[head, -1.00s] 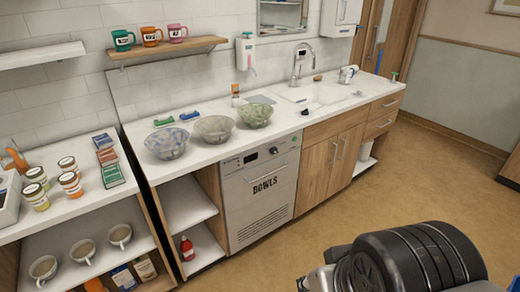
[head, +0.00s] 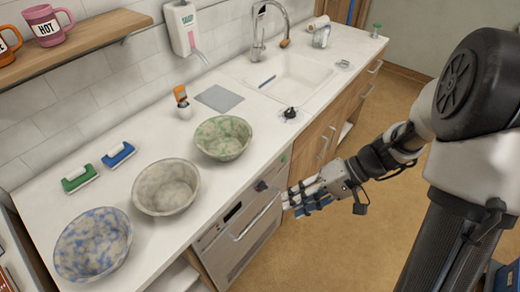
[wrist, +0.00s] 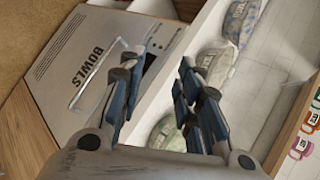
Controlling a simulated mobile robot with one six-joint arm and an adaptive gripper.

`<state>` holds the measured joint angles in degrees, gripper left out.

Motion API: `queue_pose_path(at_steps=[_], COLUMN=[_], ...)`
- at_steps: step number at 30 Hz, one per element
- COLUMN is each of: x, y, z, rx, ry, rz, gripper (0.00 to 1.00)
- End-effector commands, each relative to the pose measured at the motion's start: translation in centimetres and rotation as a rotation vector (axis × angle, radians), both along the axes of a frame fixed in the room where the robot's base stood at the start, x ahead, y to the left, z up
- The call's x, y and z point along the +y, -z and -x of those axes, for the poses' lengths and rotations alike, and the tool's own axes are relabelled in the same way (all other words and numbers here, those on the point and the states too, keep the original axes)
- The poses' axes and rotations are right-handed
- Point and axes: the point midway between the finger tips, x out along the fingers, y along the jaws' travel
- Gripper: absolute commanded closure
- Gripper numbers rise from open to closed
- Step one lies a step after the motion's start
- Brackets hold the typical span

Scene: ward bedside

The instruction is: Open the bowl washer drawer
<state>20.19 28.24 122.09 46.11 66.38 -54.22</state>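The bowl washer (head: 226,249) is a light grey front set under the white counter, with a bar handle (head: 256,218) near its top. Its front looks shut and in line with the cabinets. In the wrist view the washer front (wrist: 75,52) with "BOWLS" lettering lies at upper left, and its handle (wrist: 92,78) is left of my fingers. My gripper (head: 290,203) reaches in from the right, close to the handle's right end in the head view. In the wrist view my gripper (wrist: 158,75) is open, with nothing between the fingers.
A blue-mottled bowl (head: 93,244), a grey bowl (head: 165,187) and a green bowl (head: 222,138) stand on the counter (head: 150,125) above the washer. A black knob-like item (head: 290,112) sits near the counter edge. The floor (head: 290,250) before the washer is clear.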

Motion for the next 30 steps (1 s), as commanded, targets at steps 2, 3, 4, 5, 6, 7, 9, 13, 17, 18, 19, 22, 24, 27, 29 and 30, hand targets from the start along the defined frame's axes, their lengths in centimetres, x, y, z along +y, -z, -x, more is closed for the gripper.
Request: queue_pose_path(at_steps=[2,3,4,5,6,7,9,13,17,18,19,22,24,27,29,30], x=[-0.4,-0.6,-0.7,-0.9,-1.1,-1.3,-1.8,-2.7,-3.4,-3.5,-3.6,-3.7,-3.7,-3.7,-3.5,-3.3], y=[2.3,3.5,4.4,5.4,6.7,7.8,10.3,15.5,20.5,21.9,22.9,25.6,26.9,28.0,28.4,28.5], z=[-1.3,-1.9,-2.4,-2.8,-3.4,-3.7,-4.4,-4.9,-4.4,-4.1,-3.9,-3.1,-2.6,-2.2,-2.2,-2.3], rx=[0.015,0.011,0.006,0.000,-0.009,-0.018,-0.040,-0.095,-0.155,-0.173,-0.186,-0.218,-0.235,-0.252,-0.254,-0.255], ry=[0.048,0.073,0.094,0.115,0.149,0.173,0.239,0.373,0.513,0.552,0.579,0.653,0.689,0.718,0.725,0.726], rz=[-0.099,-0.144,-0.177,-0.210,-0.251,-0.281,-0.343,-0.433,-0.483,-0.491,-0.494,-0.496,-0.495,-0.489,-0.488,-0.488], gripper=[0.69,0.69,0.69,0.69,0.69,0.69,0.69,0.69,0.69,0.69,0.69,0.69,0.69,0.69,0.69,0.69])
